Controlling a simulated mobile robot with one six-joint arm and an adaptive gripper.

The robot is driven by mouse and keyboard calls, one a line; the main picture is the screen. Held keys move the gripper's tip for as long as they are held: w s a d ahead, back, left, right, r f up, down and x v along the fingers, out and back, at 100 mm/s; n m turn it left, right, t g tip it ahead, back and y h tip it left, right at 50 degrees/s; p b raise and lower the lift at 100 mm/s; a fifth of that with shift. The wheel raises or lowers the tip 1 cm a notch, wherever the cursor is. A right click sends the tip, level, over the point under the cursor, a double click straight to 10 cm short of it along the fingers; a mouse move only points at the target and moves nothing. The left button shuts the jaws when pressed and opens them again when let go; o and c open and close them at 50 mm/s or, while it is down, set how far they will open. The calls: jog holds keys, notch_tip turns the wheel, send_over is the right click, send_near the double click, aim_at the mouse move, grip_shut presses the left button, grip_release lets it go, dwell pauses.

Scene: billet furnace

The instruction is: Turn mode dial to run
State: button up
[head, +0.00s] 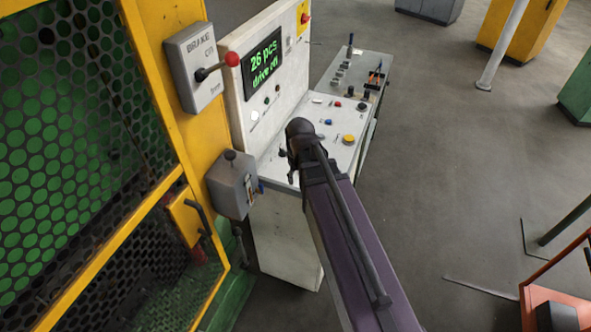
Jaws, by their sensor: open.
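A white control console (284,80) stands in the middle of the head view, with an upright panel and a sloping desk. Small knobs and buttons sit on both. I cannot tell which one is the mode dial, and its setting is not readable. My arm reaches in from the lower right over the desk. My gripper (291,165) is at the arm's far end, low over the near left part of the desk. It is small, dark and partly hidden by the wrist; it is open with nothing visible in it. The arm covers part of the desk.
A screen (263,64) shows green text starting "26 pcs". A grey brake box (193,70) with a red-knobbed lever and a smaller grey lever box (231,184) stick out at left. A yellow mesh guard (148,100) stands beside them. Open floor (445,170) lies right.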

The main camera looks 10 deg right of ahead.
jog(key=s+f+b, duration=0.2)
jog(key=f+b, duration=0.8)
jog(key=s+f+m+b, duration=0.1)
jog(key=s+f+b, duration=0.1)
jog(key=f+b, duration=0.8)
jog(key=shift+s+f, duration=0.4)
jog(key=shift+f, duration=0.05)
dwell(0.3)
jog(key=shift+r, duration=0.1)
dwell(0.3)
notch_tip(320, 180, up, 6)
jog(key=s+p, duration=0.1)
jog(key=p, duration=0.5)
jog(key=shift+s+g, duration=0.15)
jog(key=shift+g, duration=0.15)
dwell(1.1)
